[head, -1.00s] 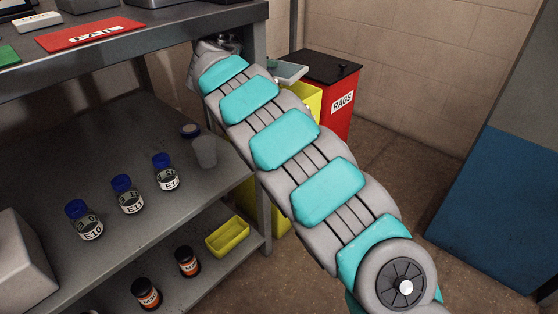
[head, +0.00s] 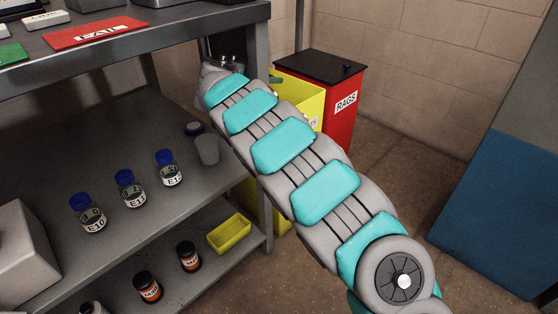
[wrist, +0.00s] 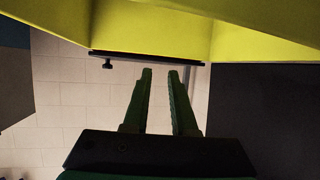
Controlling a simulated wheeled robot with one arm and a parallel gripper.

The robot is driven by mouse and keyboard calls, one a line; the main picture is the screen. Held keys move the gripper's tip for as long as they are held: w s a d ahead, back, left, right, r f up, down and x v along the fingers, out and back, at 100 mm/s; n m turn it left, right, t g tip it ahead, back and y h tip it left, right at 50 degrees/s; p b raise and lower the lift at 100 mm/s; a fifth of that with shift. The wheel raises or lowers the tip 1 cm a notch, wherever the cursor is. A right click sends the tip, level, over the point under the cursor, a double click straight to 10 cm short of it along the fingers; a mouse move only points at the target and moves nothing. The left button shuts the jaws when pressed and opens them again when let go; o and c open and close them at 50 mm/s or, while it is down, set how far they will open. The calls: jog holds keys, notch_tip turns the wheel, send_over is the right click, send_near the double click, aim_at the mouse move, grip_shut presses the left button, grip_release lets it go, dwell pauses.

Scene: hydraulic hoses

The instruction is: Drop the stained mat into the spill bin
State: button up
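The spill bin is the yellow bin (head: 304,97) behind the shelf post, left of the red bin; part of its label shows. Its yellow wall (wrist: 258,38) fills the top of the wrist view. My gripper (wrist: 160,73) is open, its two dark green fingers apart with nothing between them. In the head view a small green piece, apparently a fingertip (head: 275,79), shows at the bin's top; the rest of the gripper is hidden by the post and arm. The stained mat is not visible in either view now; the bin's inside is hidden.
A red RAGS bin (head: 336,85) with a black lid stands right of the yellow one. A blue panel (head: 500,215) stands right; floor between is clear.

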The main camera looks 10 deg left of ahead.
jog(key=shift+o, duration=1.3)
jog(key=v, duration=0.8)
jog(key=shift+b, duration=0.3)
jog(key=shift+f, duration=0.1)
